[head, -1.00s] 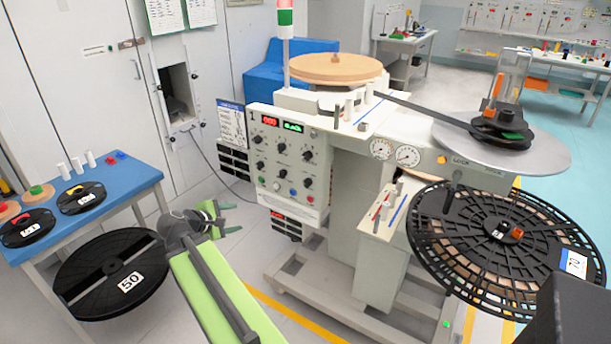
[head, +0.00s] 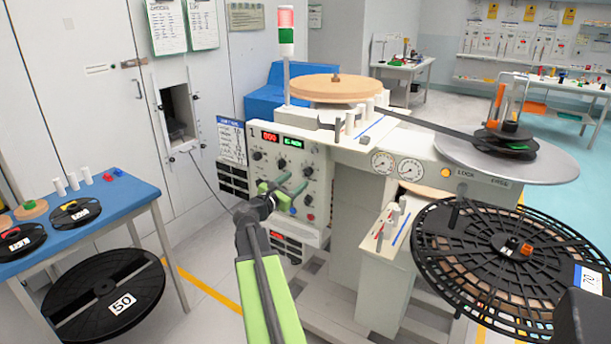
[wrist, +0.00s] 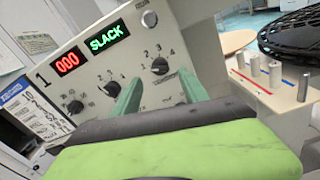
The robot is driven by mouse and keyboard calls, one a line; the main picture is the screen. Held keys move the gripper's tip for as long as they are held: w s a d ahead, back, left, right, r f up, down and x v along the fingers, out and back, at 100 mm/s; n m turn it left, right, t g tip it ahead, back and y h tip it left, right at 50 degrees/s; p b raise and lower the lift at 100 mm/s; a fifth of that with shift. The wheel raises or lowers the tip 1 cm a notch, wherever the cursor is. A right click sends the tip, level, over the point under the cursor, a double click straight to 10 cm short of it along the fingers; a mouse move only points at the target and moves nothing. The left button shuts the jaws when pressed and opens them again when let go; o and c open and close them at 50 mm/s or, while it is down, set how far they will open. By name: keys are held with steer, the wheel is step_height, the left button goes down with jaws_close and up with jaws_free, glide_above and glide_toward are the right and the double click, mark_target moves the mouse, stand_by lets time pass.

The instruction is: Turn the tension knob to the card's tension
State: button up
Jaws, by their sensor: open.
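The control panel (head: 290,160) on the grey machine carries several black knobs. In the wrist view, one black knob (wrist: 160,66) with numerals around it shows just beyond my fingers, and another (wrist: 111,88) lies to its left. I cannot read which one is marked for tension. The red display (wrist: 67,63) reads 000 and the green display (wrist: 106,35) reads SLACK. A blue-headed card (head: 232,141) hangs left of the panel; its writing is too small to read surely. My gripper (head: 292,182) is open and empty in front of the panel, its green fingers pointing at it.
A blue table (head: 135,200) with reels stands at the left, and a black reel marked 50 (head: 105,295) is below it. A large black reel (head: 450,245) and a silver disc (head: 545,175) flank the machine's right side.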

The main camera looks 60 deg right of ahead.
mark_target(305, 174)
steer(key=d, duration=0.6)
steer(key=shift+d, duration=0.35)
jaws_close()
